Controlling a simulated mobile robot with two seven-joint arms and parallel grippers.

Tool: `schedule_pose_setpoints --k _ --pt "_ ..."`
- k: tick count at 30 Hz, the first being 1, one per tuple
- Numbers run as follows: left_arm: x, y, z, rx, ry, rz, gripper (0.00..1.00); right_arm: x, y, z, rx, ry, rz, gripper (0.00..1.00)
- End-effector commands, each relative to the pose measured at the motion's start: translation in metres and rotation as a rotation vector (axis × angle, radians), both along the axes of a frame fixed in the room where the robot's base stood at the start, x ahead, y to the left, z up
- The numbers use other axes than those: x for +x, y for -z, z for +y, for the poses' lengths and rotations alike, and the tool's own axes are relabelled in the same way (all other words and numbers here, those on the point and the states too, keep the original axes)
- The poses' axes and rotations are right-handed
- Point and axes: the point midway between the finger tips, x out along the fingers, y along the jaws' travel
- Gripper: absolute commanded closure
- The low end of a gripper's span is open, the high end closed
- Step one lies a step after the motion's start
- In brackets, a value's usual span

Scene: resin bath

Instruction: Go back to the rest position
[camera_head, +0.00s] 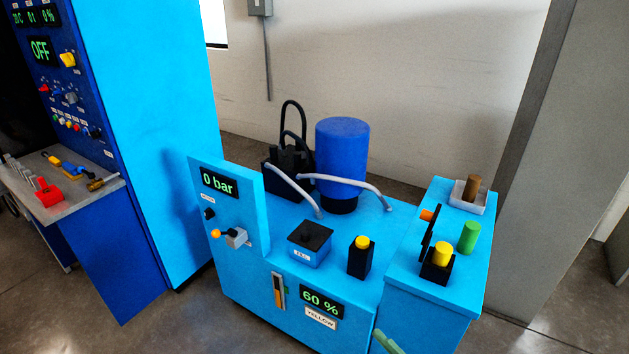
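Neither of my grippers can be made out in the head view. A pale green bar-like piece (386,342) juts in at the bottom edge, and I cannot tell what it belongs to. The light blue machine (225,270) stands in the middle, with a "0 bar" display (219,184) on its upright panel and a "60 %" display (321,302) on its front. A blue cylinder tank (342,150) stands on its top at the back. A square lidded box (310,243) and a black block with a yellow cap (361,257) are in front of it.
On the right-hand cabinet (432,302) stand a green cylinder (468,237), a yellow-topped holder (438,262) and a tray (483,202) with a brown cylinder. A tall blue cabinet (160,120) and a grey shelf (75,205) with small tools are left. A grey pillar (560,150) is right.

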Motion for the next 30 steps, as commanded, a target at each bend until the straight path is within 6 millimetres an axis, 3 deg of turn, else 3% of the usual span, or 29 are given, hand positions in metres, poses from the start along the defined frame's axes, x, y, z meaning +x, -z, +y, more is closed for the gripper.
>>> schedule_pose_setpoints --k 5,12,15,18,22,29,30 --pt "0.009 -0.012 0.001 0.001 0.001 -0.027 0.35 -0.045 0.054 -0.04 0.184 0.247 0.384 0.35" --pt "0.019 -0.023 0.002 0.004 0.003 -0.054 0.35 -0.144 0.13 -0.083 0.381 0.542 0.889 0.35" --pt "0.021 -0.026 0.002 0.005 0.003 -0.061 0.35 -0.184 0.149 -0.092 0.433 0.628 1.044 0.35" --pt "0.022 -0.027 0.003 0.006 0.003 -0.063 0.35 -0.212 0.159 -0.096 0.468 0.683 1.145 0.35" --pt "0.021 -0.027 0.003 0.006 0.003 -0.061 0.35 -0.228 0.165 -0.098 0.487 0.712 1.203 0.35" --pt "0.019 -0.026 0.003 0.006 0.003 -0.058 0.35 -0.229 0.166 -0.098 0.487 0.714 1.209 0.35" --pt "0.019 -0.026 0.003 0.006 0.003 -0.057 0.39 -0.229 0.166 -0.098 0.487 0.713 1.209 0.38"
